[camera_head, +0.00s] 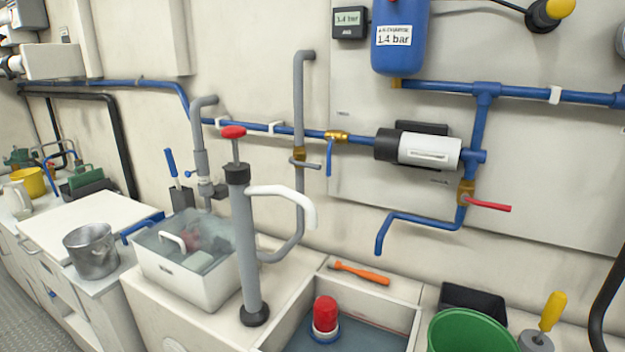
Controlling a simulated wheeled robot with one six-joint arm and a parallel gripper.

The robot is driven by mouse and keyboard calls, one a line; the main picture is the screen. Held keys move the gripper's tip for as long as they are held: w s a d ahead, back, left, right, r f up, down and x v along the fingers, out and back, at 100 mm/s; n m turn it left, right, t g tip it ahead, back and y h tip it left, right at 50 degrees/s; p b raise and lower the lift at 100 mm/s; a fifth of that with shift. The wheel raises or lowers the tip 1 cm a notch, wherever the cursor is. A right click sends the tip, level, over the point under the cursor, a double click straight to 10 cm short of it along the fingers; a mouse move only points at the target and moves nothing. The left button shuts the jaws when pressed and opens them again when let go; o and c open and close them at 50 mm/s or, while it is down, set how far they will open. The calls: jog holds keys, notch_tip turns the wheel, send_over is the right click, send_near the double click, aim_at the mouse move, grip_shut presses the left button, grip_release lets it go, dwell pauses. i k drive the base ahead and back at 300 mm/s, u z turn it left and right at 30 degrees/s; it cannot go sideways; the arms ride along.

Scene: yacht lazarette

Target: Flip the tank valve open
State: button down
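Several valves show, and no readable label tells which is the tank valve. A brass valve with a blue lever (330,157) sits on the horizontal blue pipe left of the pump; its lever hangs straight down, across the pipe. A brass valve with a red lever (488,205) sits on the vertical blue pipe below the pump; its lever points right, across the pipe. A small brass fitting (298,158) is on the upright grey pipe. Another fitting with a dark handle (219,191) is on the grey pipe behind the white basin. My gripper is not in view.
A grey hand pump (245,245) with a red knob stands before the wall. The white basin (185,285) holds water. A pump (430,150) and blue pressure tank (400,55) are on the wall. A green bucket (470,330) and orange-handled tool (360,273) are in front.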

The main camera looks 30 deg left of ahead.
aim_at(331, 139)
jog(key=u, duration=3.2)
jog(key=i, duration=2.6)
jog(key=z, duration=2.4)
jog(key=i, duration=0.5)
jog(key=z, duration=0.05)
